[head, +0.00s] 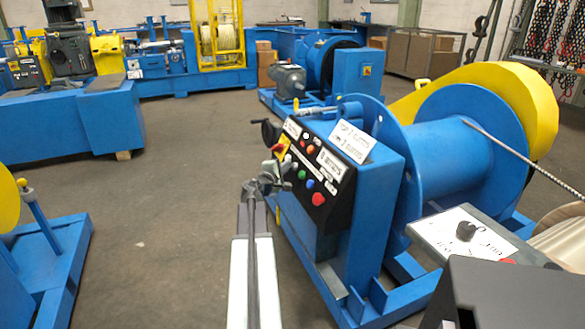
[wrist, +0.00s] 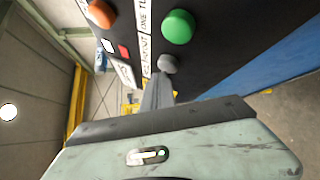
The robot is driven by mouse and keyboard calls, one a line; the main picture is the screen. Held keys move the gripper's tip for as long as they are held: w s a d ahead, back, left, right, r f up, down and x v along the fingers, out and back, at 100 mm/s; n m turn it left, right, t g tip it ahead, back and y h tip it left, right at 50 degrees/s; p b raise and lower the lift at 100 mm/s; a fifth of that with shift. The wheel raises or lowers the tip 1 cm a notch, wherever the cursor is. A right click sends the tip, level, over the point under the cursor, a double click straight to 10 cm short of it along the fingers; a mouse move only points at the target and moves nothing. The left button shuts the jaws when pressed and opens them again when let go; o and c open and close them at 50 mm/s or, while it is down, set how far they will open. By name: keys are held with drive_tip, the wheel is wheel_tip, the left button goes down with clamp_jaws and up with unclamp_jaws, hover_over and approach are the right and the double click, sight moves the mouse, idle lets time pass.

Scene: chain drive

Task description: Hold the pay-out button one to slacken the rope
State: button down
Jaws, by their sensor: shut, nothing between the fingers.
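The black control panel (head: 318,175) faces me on the front of the blue winch housing, with several coloured buttons and white labels. In the wrist view a green button (wrist: 177,27) and a smaller grey button (wrist: 168,63) sit beside a label (wrist: 145,45) that seems to read "PAY-OUT ONE TU...". My gripper (head: 280,172) is at the panel's left part. In the wrist view my gripper (wrist: 160,80) is shut and empty, its tip just below the grey button; I cannot tell whether they touch. The rope (head: 515,152) runs off the blue drum (head: 437,165) to the right.
An orange button (wrist: 100,13) and another label (wrist: 122,72) lie left of the green button. Open grey floor (head: 165,215) lies left of the winch.

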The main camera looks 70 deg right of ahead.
drive_tip(key=shift+s+d+f, duration=0.2)
drive_tip(key=shift+s+d, duration=0.05)
drive_tip(key=shift+s, duration=0.05)
idle(0.4)
idle(2.3)
drive_tip(key=shift+w+a+r, duration=0.4)
drive_tip(key=shift+w+a, duration=0.1)
drive_tip(key=shift+w, duration=0.15)
drive_tip(key=shift+p, duration=0.3)
drive_tip(key=w+a+r+p, duration=0.2)
drive_tip(key=w+a, duration=0.1)
drive_tip(key=shift+w+r, duration=0.15)
drive_tip(key=shift+w, duration=0.1)
